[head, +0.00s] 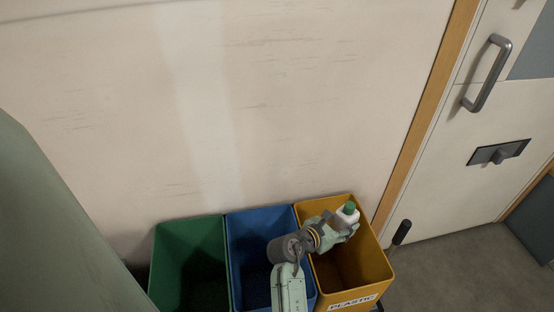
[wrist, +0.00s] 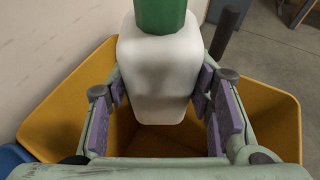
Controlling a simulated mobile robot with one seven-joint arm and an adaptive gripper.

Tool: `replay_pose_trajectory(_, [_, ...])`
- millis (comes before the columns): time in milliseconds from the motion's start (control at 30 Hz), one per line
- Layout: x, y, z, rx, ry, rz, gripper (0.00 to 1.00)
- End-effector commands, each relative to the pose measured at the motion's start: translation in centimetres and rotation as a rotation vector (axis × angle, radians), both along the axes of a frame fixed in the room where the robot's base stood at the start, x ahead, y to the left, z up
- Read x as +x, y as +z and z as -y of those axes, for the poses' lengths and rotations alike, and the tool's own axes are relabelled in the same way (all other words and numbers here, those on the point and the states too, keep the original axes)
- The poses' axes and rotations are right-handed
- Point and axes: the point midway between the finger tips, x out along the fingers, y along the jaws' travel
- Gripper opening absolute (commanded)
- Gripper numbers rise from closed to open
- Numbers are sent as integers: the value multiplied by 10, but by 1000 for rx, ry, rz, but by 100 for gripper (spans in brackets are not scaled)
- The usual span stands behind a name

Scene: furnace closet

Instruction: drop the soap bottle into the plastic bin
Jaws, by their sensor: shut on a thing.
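The soap bottle is white with a green cap, and it shows in the head view (head: 347,214) and large in the wrist view (wrist: 160,70). My gripper (head: 338,228) is shut on the bottle, with purple finger pads (wrist: 162,105) on both sides of its body. The plastic bin (head: 372,274) is yellow with a "PLASTIC" label on its front. The bottle and gripper are over the bin's opening, toward its back. In the wrist view the bin's yellow walls (wrist: 60,110) lie below and around the bottle.
A blue bin (head: 245,240) stands directly left of the yellow one, and a green bin (head: 185,240) is left of that. A pale wall (head: 270,110) rises behind them. A door with a metal handle (head: 487,72) is at the right, with grey floor (head: 450,270) before it.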

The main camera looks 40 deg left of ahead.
Motion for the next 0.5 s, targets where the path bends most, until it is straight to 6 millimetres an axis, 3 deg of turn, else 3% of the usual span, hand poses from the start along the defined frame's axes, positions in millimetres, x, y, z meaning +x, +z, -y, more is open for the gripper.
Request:
replay_pose_trajectory(200, [0,-29,-1,3,1,1,20])
replay_pose_trajectory(500, [0,-49,0,1,0,0,20])
